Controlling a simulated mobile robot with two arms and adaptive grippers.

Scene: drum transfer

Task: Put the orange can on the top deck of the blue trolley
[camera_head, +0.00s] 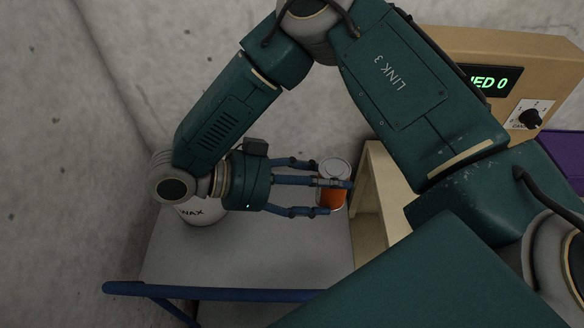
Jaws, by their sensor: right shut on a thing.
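The orange can (328,198) has a pale top and stands upright between the fingers of my right gripper (328,187). The gripper reaches in from the left of the can and is shut on it; its fingers hide part of the can's side. In this view the can appears over the right edge of the trolley's grey top deck (250,265), close to a wooden box. I cannot tell whether its base touches the deck. The blue trolley's rail (220,294) runs along the near side. My left gripper is not in view.
A white tub marked WAX (198,211) stands at the deck's far left, partly behind my right wrist. An open wooden box (372,165) stands right of the can. A tan panel with a green display (488,82) and a purple thing (562,155) are at right. The deck's middle is clear.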

